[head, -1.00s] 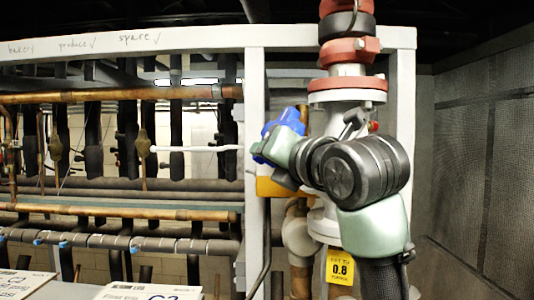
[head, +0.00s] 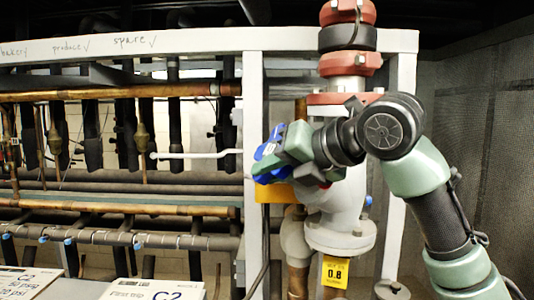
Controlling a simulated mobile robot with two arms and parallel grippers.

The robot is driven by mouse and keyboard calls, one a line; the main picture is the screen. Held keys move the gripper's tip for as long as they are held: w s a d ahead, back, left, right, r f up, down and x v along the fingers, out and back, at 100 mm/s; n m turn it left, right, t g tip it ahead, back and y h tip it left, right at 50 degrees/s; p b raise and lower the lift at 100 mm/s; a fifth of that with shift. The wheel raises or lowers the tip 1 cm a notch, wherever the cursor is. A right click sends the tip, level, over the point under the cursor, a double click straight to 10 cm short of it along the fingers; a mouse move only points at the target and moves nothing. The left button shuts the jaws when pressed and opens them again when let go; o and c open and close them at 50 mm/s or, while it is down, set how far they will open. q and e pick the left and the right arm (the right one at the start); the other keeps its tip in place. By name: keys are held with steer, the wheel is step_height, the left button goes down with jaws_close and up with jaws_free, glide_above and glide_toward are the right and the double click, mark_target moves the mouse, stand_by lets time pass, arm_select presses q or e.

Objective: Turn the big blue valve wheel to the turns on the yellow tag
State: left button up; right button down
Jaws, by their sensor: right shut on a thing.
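The blue valve wheel (head: 264,151) is partly visible in the head view, left of the red-and-grey pipe column. Most of it is hidden behind my right gripper. My right gripper (head: 268,163) is shut on the wheel, its arm coming in from the lower right. My left gripper is not in view.
A pale frame post (head: 254,120) stands just left of the wheel. Copper pipes (head: 110,93) and dark insulated lines fill the rack at left. Cards marked C2 (head: 145,291) stand at the lower left. A mesh wall (head: 475,160) bounds the right.

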steer(key=g, duration=0.1)
steer(key=n+g, duration=0.1)
steer(key=g, duration=0.1)
steer(key=d+r+g, duration=0.1)
steer(key=shift+s+g+h, duration=0.3)
steer(key=shift+s, duration=0.05)
steer(key=shift+s+d+r+n+g+h, duration=0.1)
steer(key=shift+d+r+n+g+h, duration=0.15)
steer(key=shift+g, duration=0.35)
steer(key=shift+s+r+n+g+h, duration=0.15)
steer(key=shift+n+g, duration=0.2)
steer(key=shift+g, duration=0.25)
steer(key=shift+w, duration=0.1)
steer(key=c, duration=1.7)
jaws_free()
steer(key=shift+o, duration=0.7)
steer(key=shift+f, duration=0.2)
steer(key=v, duration=0.8)
steer(key=shift+w, duration=0.15)
